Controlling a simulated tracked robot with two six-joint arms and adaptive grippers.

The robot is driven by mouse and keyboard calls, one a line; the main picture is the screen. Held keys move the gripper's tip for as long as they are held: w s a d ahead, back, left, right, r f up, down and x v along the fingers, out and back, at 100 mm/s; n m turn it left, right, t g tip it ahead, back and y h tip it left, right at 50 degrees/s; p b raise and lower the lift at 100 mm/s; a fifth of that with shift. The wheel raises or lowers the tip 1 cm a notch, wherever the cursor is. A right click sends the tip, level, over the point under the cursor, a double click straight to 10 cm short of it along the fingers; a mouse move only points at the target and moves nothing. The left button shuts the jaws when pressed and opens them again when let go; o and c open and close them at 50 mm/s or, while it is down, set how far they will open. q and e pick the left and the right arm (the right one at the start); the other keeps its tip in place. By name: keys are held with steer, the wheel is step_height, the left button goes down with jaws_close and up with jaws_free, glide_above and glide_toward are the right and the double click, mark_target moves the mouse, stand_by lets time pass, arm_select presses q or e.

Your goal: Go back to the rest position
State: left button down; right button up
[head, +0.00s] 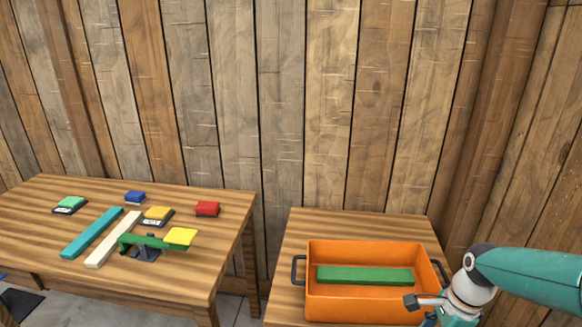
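My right arm comes in from the right, and its gripper (420,309) is over the right front part of the orange crate (340,303). Its upper finger points left and a lower dark finger part shows apart from it, with nothing seen between them. The lower part of this gripper is close to the bottom edge of the picture. A green bar (365,275) lies in the crate, left of and behind the gripper, apart from it in the picture. My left gripper is not in view.
The crate stands on a wooden table (300,225). A second wooden table (225,200) at left holds a teal bar (92,234), a cream bar (113,240), a green device (150,242) with a yellow block (180,236), and a red block (207,208). A gap separates the tables.

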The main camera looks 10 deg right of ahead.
steer(key=s+a+f+n+g+y, duration=0.1)
steer(key=s+a+f+n, duration=0.6)
steer(key=a+f, duration=0.5)
steer(key=s+a+f+n+g+y, duration=0.2)
steer(key=s+a+f+n, duration=0.45)
steer(key=a+f, duration=0.55)
steer(key=w+n+t, duration=0.2)
steer(key=n, duration=0.1)
steer(key=w+d+f+n+t, duration=0.1)
steer(key=n, duration=0.1)
steer(key=shift+w+h, duration=0.3)
steer(key=shift+h, duration=0.1)
